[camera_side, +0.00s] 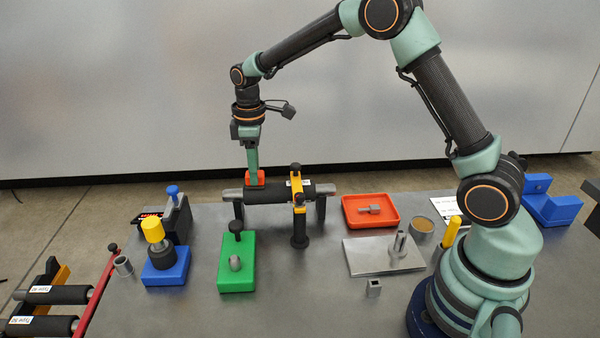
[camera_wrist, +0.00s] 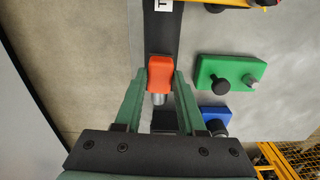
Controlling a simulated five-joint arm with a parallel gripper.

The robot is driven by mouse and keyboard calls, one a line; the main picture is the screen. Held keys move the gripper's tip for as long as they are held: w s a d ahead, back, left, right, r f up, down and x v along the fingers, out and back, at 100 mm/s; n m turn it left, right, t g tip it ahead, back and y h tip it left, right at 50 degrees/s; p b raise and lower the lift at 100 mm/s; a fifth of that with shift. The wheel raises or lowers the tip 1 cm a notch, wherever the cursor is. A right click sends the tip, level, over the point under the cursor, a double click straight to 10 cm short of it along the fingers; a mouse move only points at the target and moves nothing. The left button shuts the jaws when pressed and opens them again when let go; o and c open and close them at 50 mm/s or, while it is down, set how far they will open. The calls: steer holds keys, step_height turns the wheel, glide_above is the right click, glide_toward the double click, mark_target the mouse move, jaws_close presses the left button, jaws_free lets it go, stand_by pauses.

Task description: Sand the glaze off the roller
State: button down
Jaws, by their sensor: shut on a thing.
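A dark roller (camera_side: 268,194) with grey metal shaft ends lies level on dark supports. It also shows in the wrist view (camera_wrist: 163,36), running away from my gripper. A yellow clamp (camera_side: 298,192) with black knobs crosses the roller right of its middle, over a white label. My gripper (camera_side: 253,177) points down at the roller's left part and is shut on an orange-red block (camera_side: 256,177). The block also shows between the fingers in the wrist view (camera_wrist: 160,70). It is at the roller's top; whether it touches I cannot tell. No glaze can be made out.
A green block (camera_side: 237,265) and a blue block with a yellow knob (camera_side: 166,265) stand in front. A red tray (camera_side: 370,211), a grey plate (camera_side: 375,258) and a round tin (camera_side: 422,227) are to the right. A rack with labelled rollers (camera_side: 55,295) is at front left.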

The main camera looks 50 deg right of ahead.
steer(key=s+d, duration=0.4)
steer(key=shift+s, duration=0.1)
step_height(320, 180, up, 8)
stand_by(0.7)
steer(key=shift+a+r, duration=0.1)
steer(key=shift+a, duration=0.1)
